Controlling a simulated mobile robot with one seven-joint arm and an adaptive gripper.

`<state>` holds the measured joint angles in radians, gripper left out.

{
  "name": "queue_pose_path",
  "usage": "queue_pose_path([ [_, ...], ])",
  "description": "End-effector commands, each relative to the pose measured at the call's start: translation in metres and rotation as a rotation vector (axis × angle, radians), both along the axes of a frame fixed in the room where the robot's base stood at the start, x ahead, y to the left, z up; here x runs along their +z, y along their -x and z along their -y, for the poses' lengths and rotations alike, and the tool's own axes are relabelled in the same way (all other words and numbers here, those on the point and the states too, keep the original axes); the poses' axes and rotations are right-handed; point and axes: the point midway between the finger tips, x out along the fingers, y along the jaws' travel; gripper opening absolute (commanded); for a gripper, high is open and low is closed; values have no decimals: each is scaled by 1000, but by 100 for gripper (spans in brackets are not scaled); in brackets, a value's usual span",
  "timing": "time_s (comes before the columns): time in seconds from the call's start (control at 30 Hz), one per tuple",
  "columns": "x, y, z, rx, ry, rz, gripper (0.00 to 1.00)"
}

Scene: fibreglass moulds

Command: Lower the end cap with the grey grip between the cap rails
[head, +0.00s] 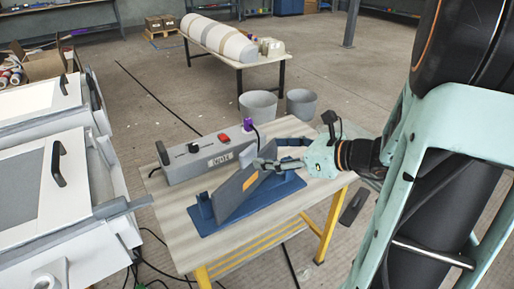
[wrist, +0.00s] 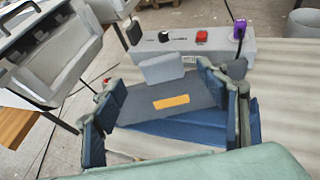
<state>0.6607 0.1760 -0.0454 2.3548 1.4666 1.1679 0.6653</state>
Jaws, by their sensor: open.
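The end cap is a dark grey plate (head: 240,190) with an orange label, leaning tilted in a blue stand (head: 215,228) on the wooden-topped table. Its light grey grip (wrist: 165,68) stands up from the plate's upper edge in the wrist view. My gripper (head: 277,154) is beside the plate's upper right end in the head view. In the wrist view my open gripper (wrist: 165,100) has one finger on each side of the plate and grip, with nothing clamped. I cannot clearly identify the cap rails; white and grey moulds (head: 60,190) stand at the left.
A grey control box (head: 200,158) with a red switch and a purple part (head: 248,124) stands behind the stand. Two grey buckets (head: 258,106) are on the floor beyond the table. Black handles (head: 58,164) project from the moulds. Cables lie on the floor.

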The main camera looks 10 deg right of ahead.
Motion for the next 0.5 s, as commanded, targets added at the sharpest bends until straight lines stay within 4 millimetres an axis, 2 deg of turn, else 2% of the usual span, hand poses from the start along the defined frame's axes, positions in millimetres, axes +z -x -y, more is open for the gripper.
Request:
queue_pose_path([
  [0.2, 12, 20, 18, -2, 1, 0, 67],
  [0.5, 13, 25, 20, 1, -1, 1, 67],
])
